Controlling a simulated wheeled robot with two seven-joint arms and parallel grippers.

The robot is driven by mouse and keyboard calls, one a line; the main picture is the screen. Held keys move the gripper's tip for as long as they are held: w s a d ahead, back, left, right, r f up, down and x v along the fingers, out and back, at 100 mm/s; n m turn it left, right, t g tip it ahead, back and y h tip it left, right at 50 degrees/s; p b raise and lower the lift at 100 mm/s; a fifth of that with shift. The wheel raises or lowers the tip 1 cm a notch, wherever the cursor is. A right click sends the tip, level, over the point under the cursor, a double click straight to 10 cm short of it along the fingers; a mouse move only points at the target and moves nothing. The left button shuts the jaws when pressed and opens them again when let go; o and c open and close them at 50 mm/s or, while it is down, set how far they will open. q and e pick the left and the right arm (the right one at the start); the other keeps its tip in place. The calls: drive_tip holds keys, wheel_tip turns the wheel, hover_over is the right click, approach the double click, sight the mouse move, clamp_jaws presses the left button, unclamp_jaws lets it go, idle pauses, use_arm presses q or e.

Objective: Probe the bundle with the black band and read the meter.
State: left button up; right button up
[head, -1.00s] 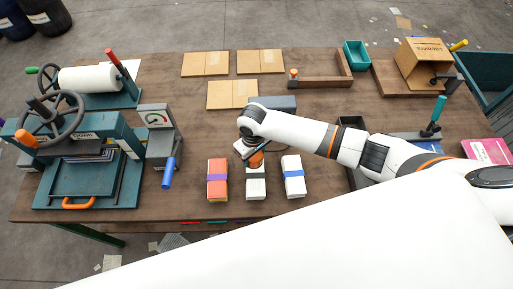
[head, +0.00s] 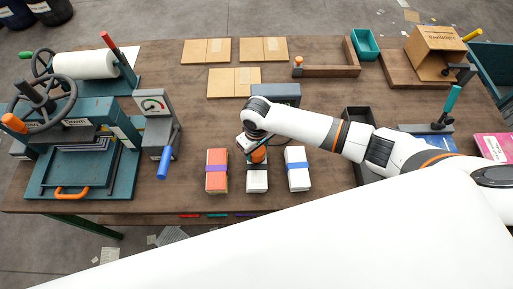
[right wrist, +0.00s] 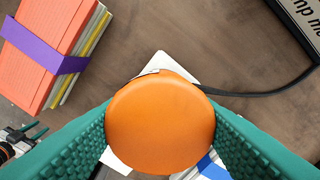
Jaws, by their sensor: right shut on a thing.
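My right gripper (head: 257,154) is shut on an orange round-topped probe (right wrist: 160,122), which stands over the middle white bundle (head: 257,184). A dark strip crosses that bundle near the gripper; the probe's tip is hidden, so I cannot tell whether it touches. A black cable (right wrist: 270,93) runs from the probe to a dark box with a partly readable label (right wrist: 300,22), the grey box (head: 275,93) behind the gripper in the head view. Its reading does not show. An orange bundle with a purple band (head: 217,171) lies left, a white bundle with a blue band (head: 297,169) right.
A teal press (head: 85,160) and a grey dial gauge (head: 155,104) with a blue handle stand at left. Brown cardboard pieces (head: 234,83) lie behind the bundles. A dark tray (head: 358,120) sits at right, partly behind my arm. Bare tabletop lies between gauge and bundles.

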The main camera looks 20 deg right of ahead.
drive_tip(key=shift+f, duration=0.4)
idle(0.3)
drive_tip(key=shift+r, duration=0.1)
idle(0.8)
wheel_tip(320, 180, up, 6)
drive_tip(key=p, duration=0.5)
drive_tip(key=shift+f, duration=0.25)
drive_tip(key=shift+r, duration=1.2)
